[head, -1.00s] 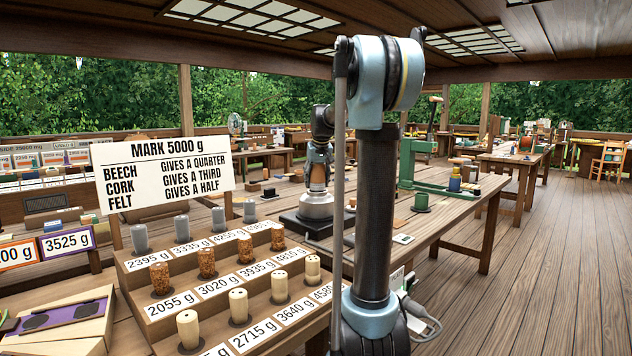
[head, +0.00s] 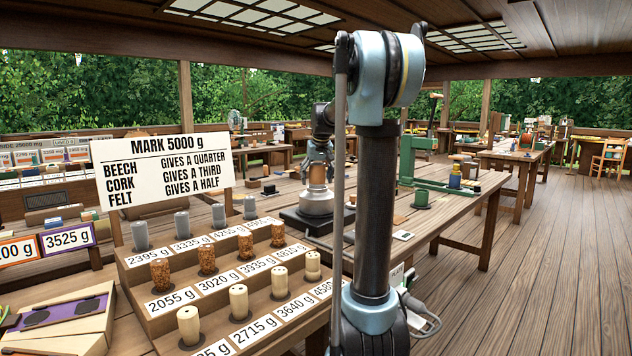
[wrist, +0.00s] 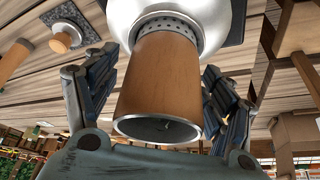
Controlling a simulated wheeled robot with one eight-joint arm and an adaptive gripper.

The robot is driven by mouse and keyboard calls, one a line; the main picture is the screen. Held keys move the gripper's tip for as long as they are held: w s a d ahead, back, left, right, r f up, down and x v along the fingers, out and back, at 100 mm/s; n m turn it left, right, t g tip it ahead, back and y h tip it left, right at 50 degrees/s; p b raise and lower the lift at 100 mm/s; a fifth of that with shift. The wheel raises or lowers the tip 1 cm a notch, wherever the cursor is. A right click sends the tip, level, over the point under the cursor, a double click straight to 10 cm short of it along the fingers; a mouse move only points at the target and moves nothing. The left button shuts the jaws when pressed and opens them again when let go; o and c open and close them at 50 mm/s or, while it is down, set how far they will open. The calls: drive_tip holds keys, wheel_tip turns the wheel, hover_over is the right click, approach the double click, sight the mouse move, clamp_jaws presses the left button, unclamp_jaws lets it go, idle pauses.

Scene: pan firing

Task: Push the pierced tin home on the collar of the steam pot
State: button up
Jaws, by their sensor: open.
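The steam pot (head: 316,207) is a rounded silvery vessel on a dark base on the long bench; its body also shows at the top of the wrist view (wrist: 222,22). The brown cylindrical tin (head: 317,175) with a bright metal rim stands upright on it. In the wrist view the tin (wrist: 160,80) meets the pot at a collar band pierced with small holes (wrist: 170,25); I cannot tell whether it is fully seated. My gripper (head: 318,155) is above and around the tin's free end. Its fingers are spread on both sides, apart from the tin.
A green stand (head: 430,178) is right of the pot on the bench (head: 455,210). A stepped rack (head: 235,297) of labelled cylinders and a sign board (head: 160,170) stand in front at left. A grey pad with a knob (wrist: 68,32) lies near the tin.

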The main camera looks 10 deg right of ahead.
drive_tip(key=v, duration=1.1)
drive_tip(key=shift+r, duration=0.25)
